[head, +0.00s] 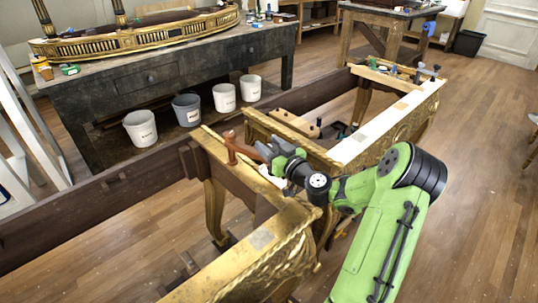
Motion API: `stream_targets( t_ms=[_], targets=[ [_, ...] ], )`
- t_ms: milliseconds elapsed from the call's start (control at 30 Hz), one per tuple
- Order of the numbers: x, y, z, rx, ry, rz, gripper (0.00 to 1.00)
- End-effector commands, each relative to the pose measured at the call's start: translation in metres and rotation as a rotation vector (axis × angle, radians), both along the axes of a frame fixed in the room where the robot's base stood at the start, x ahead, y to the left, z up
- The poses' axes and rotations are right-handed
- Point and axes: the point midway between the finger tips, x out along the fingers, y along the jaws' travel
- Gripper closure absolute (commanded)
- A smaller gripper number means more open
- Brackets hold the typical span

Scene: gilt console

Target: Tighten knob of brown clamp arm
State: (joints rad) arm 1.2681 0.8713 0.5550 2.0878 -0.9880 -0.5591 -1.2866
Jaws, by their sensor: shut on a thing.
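The brown clamp arm (240,149) is at the gilt console's near section, left of the middle of the head view. It has an upright part at its left end and a bar running right toward my gripper. My gripper (265,151), with dark grey fingers, is shut at the right end of this brown piece. The fingers hide that end, so the knob cannot be made out separately. The gilt console (262,240) has carved gold sides and pale top edges.
A dark workbench (120,92) stands behind, with white and grey buckets (140,128) on its lower shelf. A long dark beam (100,205) crosses the left side. Small clamps (428,72) sit at the console's far end. Wooden floor is open at right.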

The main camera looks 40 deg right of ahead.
Motion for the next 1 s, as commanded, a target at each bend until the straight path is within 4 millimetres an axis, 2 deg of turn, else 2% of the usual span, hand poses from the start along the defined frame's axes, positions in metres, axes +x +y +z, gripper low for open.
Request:
stream_targets(
  t_ms=[400, 900, 933, 1000],
  targets=[
    [0.0002, -0.0025, 0.0016, -0.002, -0.005, -0.183, 0.83],
    [0.0004, -0.0034, 0.0037, 0.001, -0.008, -0.206, 0.83],
    [0.0004, -0.0035, 0.0038, 0.001, -0.008, -0.205, 0.51],
    [0.0004, -0.0035, 0.0037, 0.001, -0.008, -0.205, 0.41]
  ],
)
